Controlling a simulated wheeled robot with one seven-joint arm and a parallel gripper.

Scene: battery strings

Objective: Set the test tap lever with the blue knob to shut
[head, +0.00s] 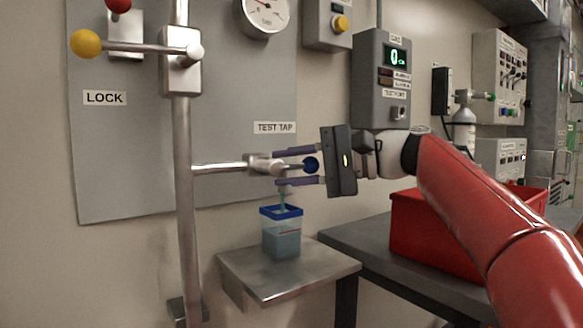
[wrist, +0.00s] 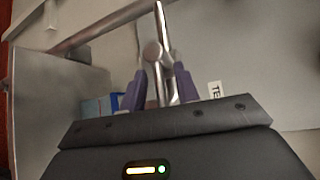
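The test tap (head: 262,163) sits on the end of a pipe, below the "TEST TAP" label. Its lever points right, towards my gripper, and ends in a blue knob (head: 311,164). My gripper (head: 278,169) is open, one finger above the lever and one below it, with a visible gap to the knob. In the wrist view the tap (wrist: 152,53) shows just beyond my fingertips (wrist: 160,80), with thin metal parts between the fingers. The knob is not clear there. A thin bluish stream falls from the tap into a blue-rimmed beaker (head: 282,244).
The beaker stands on a small metal shelf (head: 300,279). A red bin (head: 425,240) is on a bench behind my arm. A vertical pipe (head: 184,230) and a yellow-knobbed lever (head: 86,44) by the "LOCK" label are at left. A meter box (head: 380,95) hangs above my gripper.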

